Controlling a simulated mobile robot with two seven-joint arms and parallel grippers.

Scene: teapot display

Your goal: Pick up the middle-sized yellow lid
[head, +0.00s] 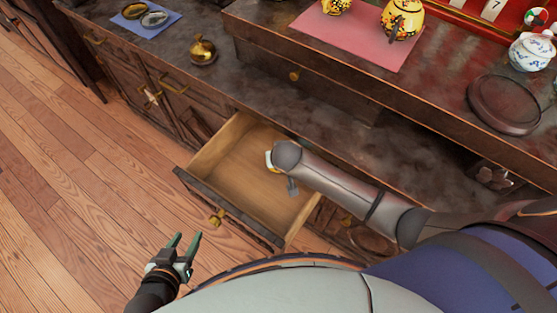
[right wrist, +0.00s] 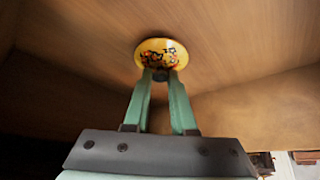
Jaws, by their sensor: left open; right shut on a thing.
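The yellow lid (right wrist: 158,48), painted with a dark and red pattern, is in the right wrist view, by the wooden floor of the open drawer (head: 235,160). My right gripper (right wrist: 161,76) is shut on its small dark knob. I cannot tell whether the lid touches the drawer floor. In the head view my right arm reaches into the drawer and hides most of that gripper and the lid. My left gripper (head: 186,240) is open and empty, left of the drawer front and over the wooden floor.
Yellow patterned pots (head: 402,20) stand on a pink mat (head: 345,38) on the raised shelf. A brass pot (head: 203,52) stands on the lower counter, near a blue mat (head: 150,30) with small lids. A blue-and-white pot (head: 530,52) and round dark tray (head: 503,104) are at right.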

